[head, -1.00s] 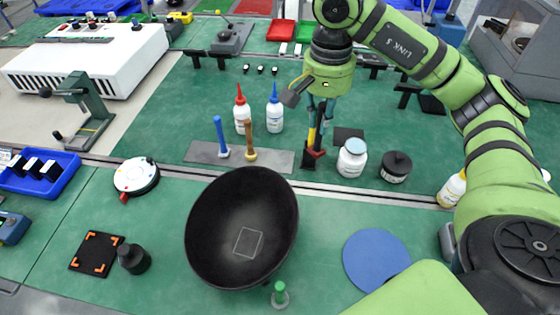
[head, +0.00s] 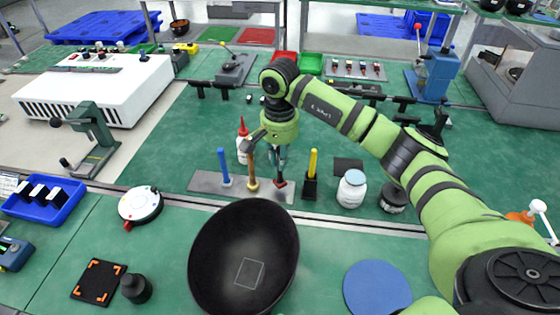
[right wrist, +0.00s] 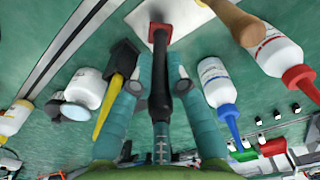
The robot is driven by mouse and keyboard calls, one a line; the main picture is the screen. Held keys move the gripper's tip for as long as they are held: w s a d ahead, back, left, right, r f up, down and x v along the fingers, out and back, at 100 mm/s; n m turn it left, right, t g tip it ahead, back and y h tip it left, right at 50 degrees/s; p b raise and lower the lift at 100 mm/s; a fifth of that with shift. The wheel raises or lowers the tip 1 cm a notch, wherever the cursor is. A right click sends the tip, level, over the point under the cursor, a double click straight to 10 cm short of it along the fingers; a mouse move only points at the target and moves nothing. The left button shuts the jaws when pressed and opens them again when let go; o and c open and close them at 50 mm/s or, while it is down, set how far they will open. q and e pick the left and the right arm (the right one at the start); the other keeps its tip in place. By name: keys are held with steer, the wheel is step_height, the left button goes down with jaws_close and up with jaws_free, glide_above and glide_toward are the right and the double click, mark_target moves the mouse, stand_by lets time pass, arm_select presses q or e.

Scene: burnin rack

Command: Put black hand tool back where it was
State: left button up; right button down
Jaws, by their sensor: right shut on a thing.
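The black hand tool (right wrist: 160,80) has a dark handle and a red foot. My right gripper (right wrist: 160,85) is shut around its handle, and the tool points down from the fingers. In the head view the right gripper (head: 277,158) is over the right end of the grey mat (head: 207,182). The tool's red foot (head: 281,183) shows there, at or just above the mat; I cannot tell if it touches. A blue-handled tool (head: 224,166) and a tan-handled tool (head: 251,168) stand upright on the mat to the left. My left gripper is not in view.
A yellow-handled tool in a black block (head: 311,185) stands close on the right, beside a white jar (head: 351,189). A red-capped bottle (head: 243,145) and a blue-capped bottle (right wrist: 215,82) stand behind. A black bowl (head: 243,255) is in front.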

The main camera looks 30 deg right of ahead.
mark_target(280, 178)
step_height(280, 178, down, 2)
steer(key=shift+f+p, duration=0.1)
steer(key=shift+p, duration=0.25)
steer(key=shift+f, duration=0.15)
steer(key=shift+f, duration=0.1)
steer(key=shift+f+b, duration=0.15)
steer(key=shift+b, duration=0.2)
steer(key=c, duration=1.2)
jaws_free()
